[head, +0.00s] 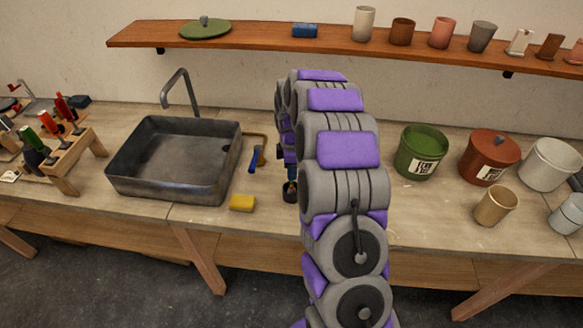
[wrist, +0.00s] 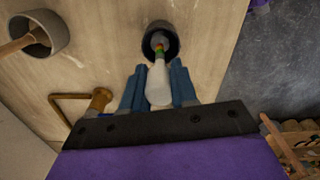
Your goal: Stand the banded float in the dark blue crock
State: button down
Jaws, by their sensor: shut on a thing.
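The banded float (wrist: 158,82) has a pale body and a narrow end with green and orange-red bands. My gripper (wrist: 157,88) is shut on its pale body, with one blue finger on each side. The banded end points into the mouth of the dark crock (wrist: 173,37), within its rim in the wrist view. How deep it sits, and whether it touches the bottom, I cannot tell. In the head view the crock (head: 290,196) stands on the bench just left of my arm, below the gripper. My arm hides part of this area.
A grey pot (wrist: 55,30) with a wooden-handled thing stands apart from the crock. A bent brown pipe (wrist: 68,97) lies nearby. The sink (head: 140,185) and yellow block (head: 242,203) are to the left. A green pot (head: 408,165) stands right of my arm.

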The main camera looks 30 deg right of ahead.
jog(key=shift+f, duration=0.15)
jog(key=c, duration=0.8)
grip_release()
